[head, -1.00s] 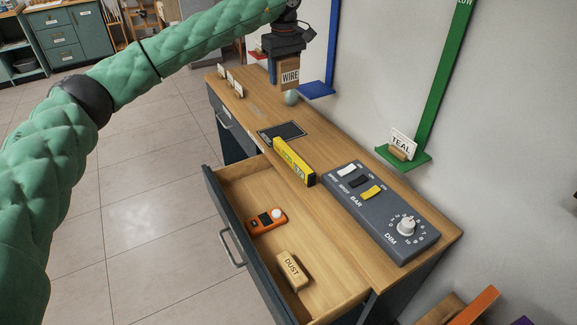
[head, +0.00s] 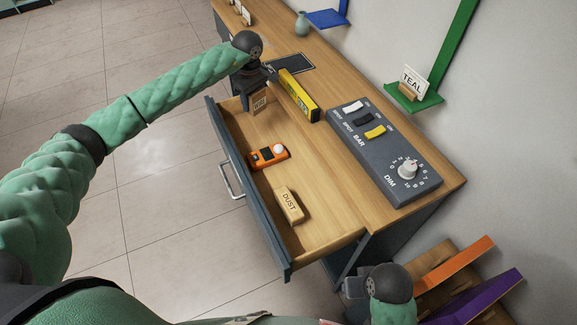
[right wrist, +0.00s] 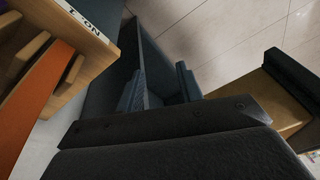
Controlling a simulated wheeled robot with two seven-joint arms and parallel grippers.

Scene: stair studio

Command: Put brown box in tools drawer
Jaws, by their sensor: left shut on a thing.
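A small brown box labelled WIRE (head: 259,104) hangs upright below my left gripper (head: 256,94), which is shut on it. The box is at the far end of the open tools drawer (head: 300,251); I cannot tell whether it touches the drawer floor. An orange device (head: 268,156) and a tan block labelled DUST (head: 289,205) lie in the drawer, nearer than the box. My right gripper (right wrist: 158,90) is low by the desk's near end; its two fingers look apart, with nothing between them.
Orange (head: 459,257) and purple (head: 488,294) panels stand at the lower right. Bare drawer floor lies right of the orange device.

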